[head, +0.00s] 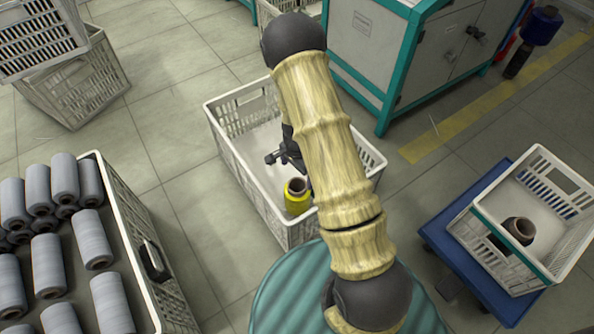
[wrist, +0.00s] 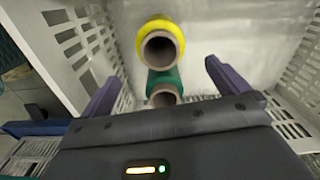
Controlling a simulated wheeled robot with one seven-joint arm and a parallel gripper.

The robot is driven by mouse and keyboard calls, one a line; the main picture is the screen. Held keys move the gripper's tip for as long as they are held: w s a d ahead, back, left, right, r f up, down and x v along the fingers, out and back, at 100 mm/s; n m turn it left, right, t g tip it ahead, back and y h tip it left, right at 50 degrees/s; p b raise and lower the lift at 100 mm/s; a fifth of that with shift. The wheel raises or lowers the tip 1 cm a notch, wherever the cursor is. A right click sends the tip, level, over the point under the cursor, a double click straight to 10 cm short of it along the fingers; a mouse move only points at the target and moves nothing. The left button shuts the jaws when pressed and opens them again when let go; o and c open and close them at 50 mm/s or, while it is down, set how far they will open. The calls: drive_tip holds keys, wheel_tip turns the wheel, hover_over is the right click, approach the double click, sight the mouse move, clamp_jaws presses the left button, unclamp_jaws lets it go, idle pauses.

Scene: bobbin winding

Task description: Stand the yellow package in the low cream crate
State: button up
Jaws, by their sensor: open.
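The yellow package (head: 297,203) stands upright on the floor of the low cream crate (head: 245,176), near its front end. In the wrist view the yellow package (wrist: 178,30) shows its open brown core facing the camera. A teal package (wrist: 165,80) is beside it, also in the crate, and I cannot make it out in the head view. My gripper (head: 287,157) is over the crate, partly hidden by my arm. In the wrist view my gripper (wrist: 165,83) has its fingers wide apart, with the teal package seen between them and the yellow one beyond. Nothing is held.
A crate of grey cones (head: 47,265) stands at the left. A crate (head: 540,220) on a blue trolley at the right holds a dark cone (head: 519,230). A grey and teal cabinet (head: 385,45) stands behind. Stacked crates (head: 75,85) are at the upper left.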

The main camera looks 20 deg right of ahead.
idle(0.4)
drive_tip(key=s+r+n+t, duration=0.1)
drive_tip(key=s+r+n, duration=0.5)
drive_tip(key=r, duration=0.6)
drive_tip(key=s+r+n+t, duration=0.1)
drive_tip(key=s+r+n, duration=0.6)
drive_tip(key=r, duration=0.6)
drive_tip(key=shift+s+a+r+t, duration=0.15)
drive_tip(key=shift+s+a+t, duration=0.2)
drive_tip(key=shift+s, duration=0.4)
